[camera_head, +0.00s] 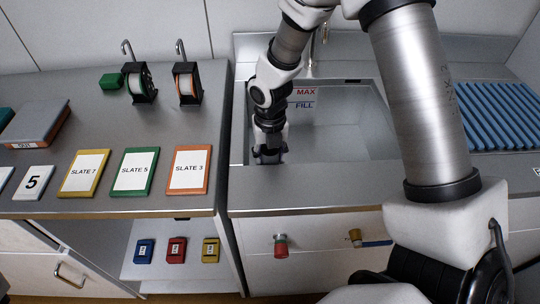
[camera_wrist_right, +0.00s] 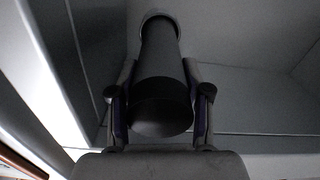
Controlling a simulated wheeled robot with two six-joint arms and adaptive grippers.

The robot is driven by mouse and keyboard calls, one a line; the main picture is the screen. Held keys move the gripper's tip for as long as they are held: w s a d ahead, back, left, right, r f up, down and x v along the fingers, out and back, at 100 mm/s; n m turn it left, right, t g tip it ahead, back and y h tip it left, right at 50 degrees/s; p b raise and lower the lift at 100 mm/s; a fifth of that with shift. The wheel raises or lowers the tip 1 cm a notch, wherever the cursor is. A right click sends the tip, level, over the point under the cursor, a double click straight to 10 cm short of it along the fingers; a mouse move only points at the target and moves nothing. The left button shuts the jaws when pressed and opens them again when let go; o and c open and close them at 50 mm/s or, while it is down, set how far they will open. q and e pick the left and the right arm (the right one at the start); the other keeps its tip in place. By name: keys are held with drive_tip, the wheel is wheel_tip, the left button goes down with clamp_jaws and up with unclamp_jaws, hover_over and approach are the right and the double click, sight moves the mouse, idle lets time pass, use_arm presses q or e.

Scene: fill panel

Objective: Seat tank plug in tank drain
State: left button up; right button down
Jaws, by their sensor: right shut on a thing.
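My right gripper (camera_head: 269,156) reaches down into the left part of the steel sink tank (camera_head: 345,130). In the right wrist view my right gripper (camera_wrist_right: 160,108) is shut on a dark grey cylinder, which I take to be the tank plug (camera_wrist_right: 162,85). The plug stretches away from the fingers to a paler round rim at the top of that view. I cannot tell whether that rim is part of the plug or the drain, or whether they touch. The drain is not clearly visible in the head view. My left gripper is not in view.
MAX and FILL labels (camera_head: 305,97) mark the tank's back wall. A faucet (camera_head: 310,60) stands behind it. A blue ribbed rack (camera_head: 498,115) lies right. Slate cards (camera_head: 132,172) and two reel holders (camera_head: 187,84) occupy the left counter. Valve knobs (camera_head: 281,245) project from the front panel.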

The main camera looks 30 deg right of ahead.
drive_tip(key=shift+f, duration=0.1)
drive_tip(key=c, duration=0.5)
unclamp_jaws()
wheel_tip(320, 180, up, 12)
drive_tip(key=shift+r+p, duration=0.15)
drive_tip(key=shift+p, duration=0.8)
